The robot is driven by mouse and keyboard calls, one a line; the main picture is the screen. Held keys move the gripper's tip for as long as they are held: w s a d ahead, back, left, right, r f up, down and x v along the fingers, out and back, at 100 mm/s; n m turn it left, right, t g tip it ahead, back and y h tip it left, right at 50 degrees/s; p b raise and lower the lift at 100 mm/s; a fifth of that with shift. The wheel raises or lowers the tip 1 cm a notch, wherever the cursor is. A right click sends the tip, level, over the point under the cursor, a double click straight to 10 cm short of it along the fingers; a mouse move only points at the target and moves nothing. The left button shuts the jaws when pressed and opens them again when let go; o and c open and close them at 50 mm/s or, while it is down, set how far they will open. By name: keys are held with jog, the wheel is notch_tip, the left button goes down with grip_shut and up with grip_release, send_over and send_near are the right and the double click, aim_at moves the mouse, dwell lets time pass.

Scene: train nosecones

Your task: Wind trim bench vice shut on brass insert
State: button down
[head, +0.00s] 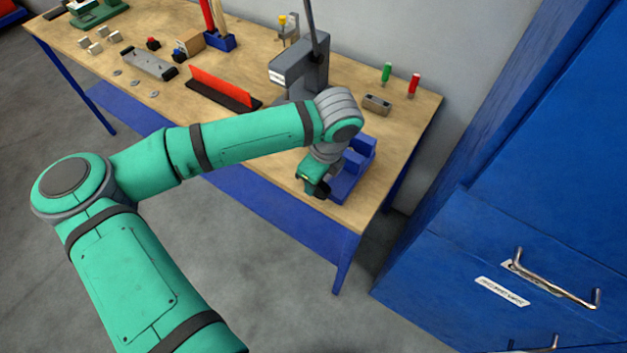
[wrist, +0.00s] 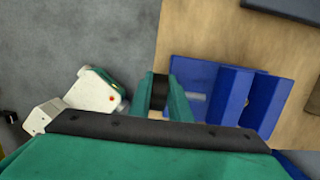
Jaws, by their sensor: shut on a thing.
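The blue bench vice (head: 354,168) stands at the front right of the bench; in the wrist view its blue body (wrist: 215,78) shows two upright jaws with a narrow gap. A small brass-coloured spot, likely the brass insert (wrist: 247,103), shows in that gap; whether both jaws touch it I cannot tell. My gripper (head: 314,182) is at the vice's left, front end, just off the bench edge. In the wrist view my green fingers (wrist: 161,98) are closed around a dark piece, apparently the vice handle (wrist: 159,88). A grey screw shows between it and the vice.
On the wooden bench (head: 345,213), a grey press (head: 297,72) stands behind, with a red strip (head: 222,87) to its left. A grey block (head: 377,104) and green and red-handled tools are at the back right. A blue cabinet (head: 520,200) stands right of the bench.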

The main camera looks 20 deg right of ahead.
jog(key=t+y, duration=0.2)
jog(key=t, duration=0.1)
jog(key=s+d+t+y, duration=0.1)
jog(key=shift+r, duration=0.2)
jog(key=t+y, duration=0.2)
jog(key=t, duration=0.1)
jog(key=shift+s+d+r+y, duration=0.1)
jog(key=shift+y, duration=0.2)
jog(key=shift+s+t+y, duration=0.1)
jog(key=shift+t+y, duration=0.2)
jog(key=shift+t, duration=0.1)
jog(key=shift+t, duration=0.3)
jog(key=shift+d, duration=0.1)
jog(key=c, duration=1.6)
grip_release()
jog(key=shift+c, duration=0.2)
